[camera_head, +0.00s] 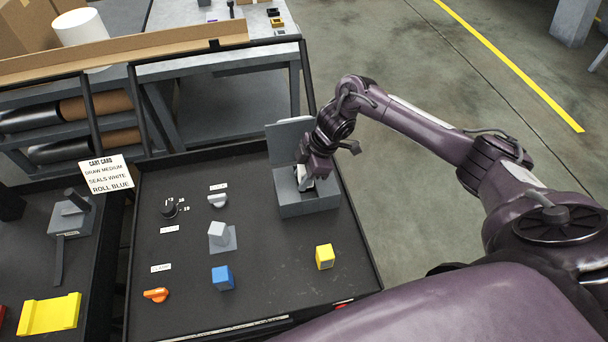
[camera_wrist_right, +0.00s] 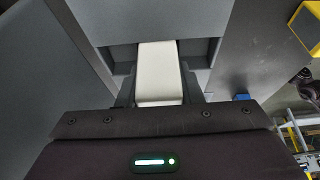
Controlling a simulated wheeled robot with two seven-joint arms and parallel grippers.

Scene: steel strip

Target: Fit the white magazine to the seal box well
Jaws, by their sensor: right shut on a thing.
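My right gripper (camera_head: 310,181) is shut on the white magazine, at the open top of the grey seal box (camera_head: 308,207) at the right rear of the black cart top. The white magazine (camera_wrist_right: 160,72) shows as a long white block between the fingers (camera_wrist_right: 158,96) in the right wrist view. Its far end reaches the dark opening in the grey box (camera_wrist_right: 120,22). How deep it sits in the well cannot be told. In the head view the gripper mostly hides it. The box's grey lid (camera_head: 287,140) stands raised behind. My left gripper is not in view.
Knobs (camera_head: 170,209) and an orange handle (camera_head: 156,295) sit at left. The cart's front middle is clear.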

